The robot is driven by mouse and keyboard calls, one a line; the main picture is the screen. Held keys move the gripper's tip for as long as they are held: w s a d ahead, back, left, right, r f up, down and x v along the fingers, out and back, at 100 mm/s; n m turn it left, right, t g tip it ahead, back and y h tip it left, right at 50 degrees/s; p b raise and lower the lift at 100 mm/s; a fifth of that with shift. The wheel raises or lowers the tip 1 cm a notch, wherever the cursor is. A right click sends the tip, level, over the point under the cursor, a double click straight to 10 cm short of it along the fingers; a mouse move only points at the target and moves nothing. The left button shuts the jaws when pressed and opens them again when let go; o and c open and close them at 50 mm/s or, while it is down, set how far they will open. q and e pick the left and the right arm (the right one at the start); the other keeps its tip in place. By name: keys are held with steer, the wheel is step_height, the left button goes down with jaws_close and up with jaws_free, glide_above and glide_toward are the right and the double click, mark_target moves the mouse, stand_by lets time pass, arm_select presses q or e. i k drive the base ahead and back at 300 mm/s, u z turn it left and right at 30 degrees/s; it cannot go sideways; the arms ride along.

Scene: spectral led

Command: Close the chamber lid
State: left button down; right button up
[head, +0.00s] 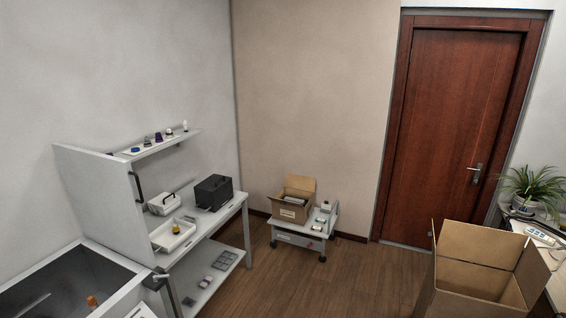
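A grey chest-like chamber (125,292) stands at the lower left, its top open and its inside showing. An orange-topped object (92,302) is inside it, low in the picture. A large pale panel (95,195) stands upright along the chamber's far right side, with a dark handle (138,186) near its right edge. It looks like a raised lid, but I cannot see a hinge. A black box (213,192) on the white bench looks closed. Neither of my grippers is in view.
The white bench (205,232) also holds a white tray (155,244) and a white case (163,204). A low cart (290,232) carries an open carton (288,205). A large open carton (470,277) stands at the right. The wooden floor (345,285) between is clear.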

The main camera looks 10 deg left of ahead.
mark_target(101, 189)
steer(key=u, duration=0.5)
steer(key=i, duration=2.15)
steer(key=u, duration=0.6)
